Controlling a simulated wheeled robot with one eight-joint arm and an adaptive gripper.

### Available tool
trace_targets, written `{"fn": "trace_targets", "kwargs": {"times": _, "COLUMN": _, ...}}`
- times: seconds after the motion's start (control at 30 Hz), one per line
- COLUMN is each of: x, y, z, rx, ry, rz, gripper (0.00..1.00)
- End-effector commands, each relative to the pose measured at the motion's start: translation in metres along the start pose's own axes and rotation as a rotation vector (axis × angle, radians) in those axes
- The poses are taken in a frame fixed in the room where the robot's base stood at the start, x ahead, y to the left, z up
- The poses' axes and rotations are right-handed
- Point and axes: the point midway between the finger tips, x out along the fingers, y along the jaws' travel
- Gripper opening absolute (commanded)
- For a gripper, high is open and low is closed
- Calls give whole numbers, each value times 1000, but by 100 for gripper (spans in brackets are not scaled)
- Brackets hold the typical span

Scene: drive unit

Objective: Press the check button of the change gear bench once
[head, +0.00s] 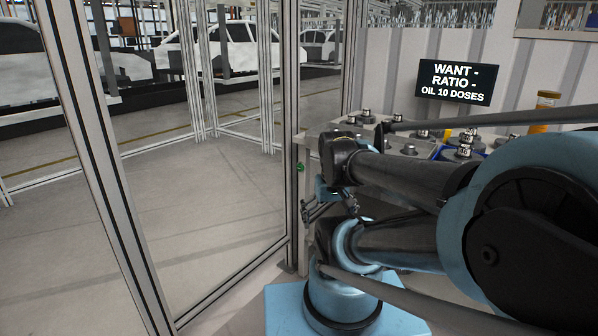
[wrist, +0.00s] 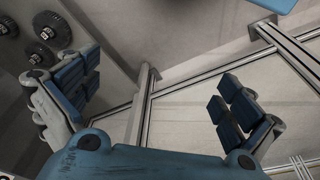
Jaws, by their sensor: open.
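The change gear bench (head: 394,142) stands right of centre in the head view, partly hidden behind my arm. A small green spot (head: 301,167) shows at its left end; it may be the check button, but it is too small to tell. My gripper (head: 330,207) hangs beside the bench's left end, below the green spot and apart from it. In the wrist view my gripper (wrist: 158,90) is open and empty, its blue-padded fingers wide apart. No button can be made out in the wrist view.
Several dark gears (wrist: 47,32) lie on the bench top. A dark screen (head: 458,82) reads "WANT - RATIO - OIL 10 DOSES". A yellow container (head: 545,101) stands at the back right. A framed fence (head: 291,120) runs close to the bench's left end.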

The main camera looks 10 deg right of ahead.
Motion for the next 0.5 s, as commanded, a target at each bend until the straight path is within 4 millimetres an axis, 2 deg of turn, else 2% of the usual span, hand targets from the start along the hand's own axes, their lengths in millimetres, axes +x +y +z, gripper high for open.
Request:
{"fn": "trace_targets", "kwargs": {"times": 0.13, "x": 0, "y": 0, "z": 0, "rx": 0, "ry": 0, "rz": 0, "gripper": 100}}
{"fn": "trace_targets", "kwargs": {"times": 0.17, "x": 0, "y": 0, "z": 0, "rx": 0, "ry": 0, "rz": 0, "gripper": 95}}
{"fn": "trace_targets", "kwargs": {"times": 0.3, "x": -7, "y": 0, "z": 6, "rx": -17, "ry": 12, "rz": 5, "gripper": 64}}
{"fn": "trace_targets", "kwargs": {"times": 0.5, "x": -15, "y": 5, "z": -14, "rx": -144, "ry": 10, "rz": 39, "gripper": 18}}
